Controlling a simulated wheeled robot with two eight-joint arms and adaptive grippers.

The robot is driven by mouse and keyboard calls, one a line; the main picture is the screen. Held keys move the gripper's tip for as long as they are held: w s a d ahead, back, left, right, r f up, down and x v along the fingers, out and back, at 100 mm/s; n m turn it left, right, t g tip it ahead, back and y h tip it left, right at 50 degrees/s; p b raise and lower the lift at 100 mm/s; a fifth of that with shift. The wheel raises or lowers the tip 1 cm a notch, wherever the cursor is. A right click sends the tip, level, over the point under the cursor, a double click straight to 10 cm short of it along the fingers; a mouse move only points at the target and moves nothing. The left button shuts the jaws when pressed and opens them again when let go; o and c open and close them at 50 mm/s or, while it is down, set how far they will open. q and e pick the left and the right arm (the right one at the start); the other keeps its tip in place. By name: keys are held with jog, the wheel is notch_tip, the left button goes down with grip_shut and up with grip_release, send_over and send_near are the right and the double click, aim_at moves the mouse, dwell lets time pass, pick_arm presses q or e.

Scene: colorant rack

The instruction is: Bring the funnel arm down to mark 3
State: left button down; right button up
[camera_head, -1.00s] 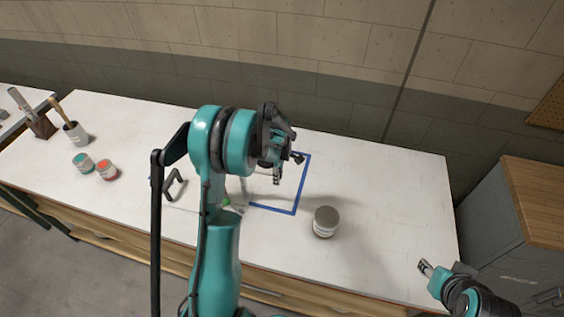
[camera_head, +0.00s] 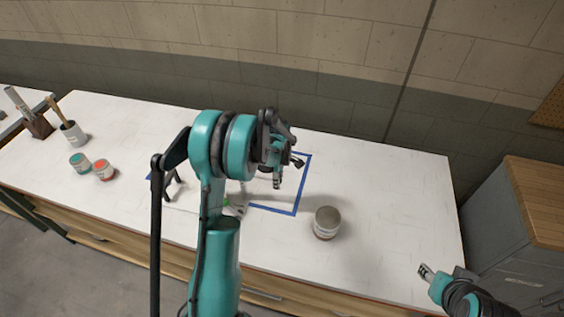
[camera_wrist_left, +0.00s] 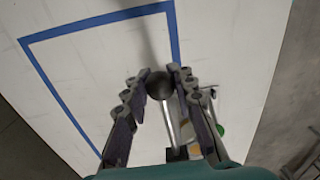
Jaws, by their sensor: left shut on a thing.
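My left gripper (camera_head: 288,160) is over the blue-outlined area of the bench. In the left wrist view its two fingers (camera_wrist_left: 160,74) are shut on a dark round knob (camera_wrist_left: 159,86) at the end of a pale rod (camera_wrist_left: 171,122). I cannot tell for sure whether this is the funnel arm. A green part (camera_wrist_left: 220,130) and metal pieces show beside the right finger. In the head view my arm hides most of the stand; a grey-white piece (camera_head: 237,205) shows beside it. No numbered marks are readable. My right gripper (camera_head: 426,271) is at the bench's front right, its jaws too small to judge.
A blue outline (camera_head: 302,183) is on the white bench (camera_head: 385,190). A grey-lidded jar (camera_head: 326,222) stands at its front right corner. Teal (camera_head: 80,163) and red (camera_head: 103,169) jars and a brush cup (camera_head: 73,134) stand left. The bench's right side is clear.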

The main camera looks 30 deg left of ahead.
pick_arm(q)
jog(key=shift+f, duration=0.5)
jog(key=shift+f+b, duration=0.5)
jog(key=shift+b, duration=0.35)
jog(key=c, duration=1.2)
grip_release()
jog(key=shift+r, duration=0.1)
jog(key=shift+o, duration=0.2)
